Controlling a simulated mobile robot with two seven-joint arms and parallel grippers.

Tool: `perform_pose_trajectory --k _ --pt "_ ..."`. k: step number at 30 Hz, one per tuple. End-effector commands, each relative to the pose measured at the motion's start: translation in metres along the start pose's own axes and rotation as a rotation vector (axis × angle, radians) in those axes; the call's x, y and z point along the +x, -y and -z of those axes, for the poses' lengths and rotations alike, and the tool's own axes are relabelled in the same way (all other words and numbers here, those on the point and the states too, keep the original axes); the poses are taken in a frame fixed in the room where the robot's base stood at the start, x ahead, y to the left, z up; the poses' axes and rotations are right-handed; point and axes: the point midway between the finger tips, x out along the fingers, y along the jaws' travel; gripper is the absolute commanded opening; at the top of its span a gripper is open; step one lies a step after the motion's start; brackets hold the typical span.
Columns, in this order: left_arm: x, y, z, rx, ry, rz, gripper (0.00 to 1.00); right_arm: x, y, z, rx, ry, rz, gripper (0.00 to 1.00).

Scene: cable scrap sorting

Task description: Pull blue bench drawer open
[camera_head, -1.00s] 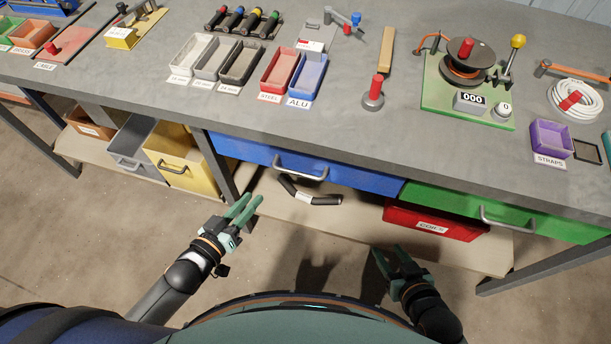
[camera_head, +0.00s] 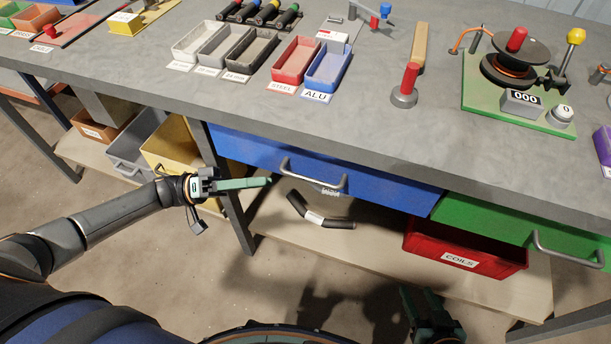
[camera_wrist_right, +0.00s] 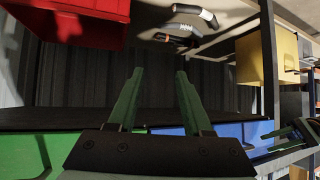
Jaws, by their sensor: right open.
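The blue drawer (camera_head: 390,188) sits under the front edge of the bench top, its front close under that edge. My right gripper (camera_head: 420,292) is low, in front of the bench. In the right wrist view its two fingers (camera_wrist_right: 160,72) are spread with nothing between them. The blue drawer (camera_wrist_right: 230,131) also shows there.
The green drawer (camera_head: 500,222) is right of the blue one. Below, the shelf holds a red COILS bin (camera_head: 465,250), a dark bent cable piece (camera_head: 300,207), and yellow (camera_head: 168,150) and grey (camera_head: 130,145) bins. A bench leg (camera_head: 238,215) stands close to my left gripper.

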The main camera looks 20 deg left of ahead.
Motion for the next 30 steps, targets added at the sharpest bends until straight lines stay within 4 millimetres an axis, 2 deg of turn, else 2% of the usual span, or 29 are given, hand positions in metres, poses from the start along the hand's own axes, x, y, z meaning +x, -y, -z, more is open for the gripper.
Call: perform_pose_trajectory --k 1,6,13,18,26,30 --pt "0.013 -0.002 0.0 0.001 0.0 -0.006 0.27 -0.001 0.001 -0.004 0.005 0.016 0.002 0.5" --pt "0.049 -0.002 0.001 0.002 -0.002 -0.007 0.27 -0.001 0.003 -0.015 0.017 0.057 0.008 0.5" --pt "0.084 0.0 0.0 0.001 -0.002 -0.003 0.27 -0.001 0.004 -0.018 0.021 0.069 0.009 0.5" --pt "0.095 0.0 0.0 0.002 -0.001 -0.001 0.27 -0.001 0.004 -0.018 0.021 0.068 0.009 0.5" --pt "0.097 0.0 0.0 0.001 -0.001 -0.001 0.27 -0.001 0.004 -0.018 0.02 0.068 0.009 0.5" --pt "0.097 0.0 0.0 0.001 -0.002 0.0 0.15 -0.001 0.004 -0.018 0.02 0.068 0.008 0.5"
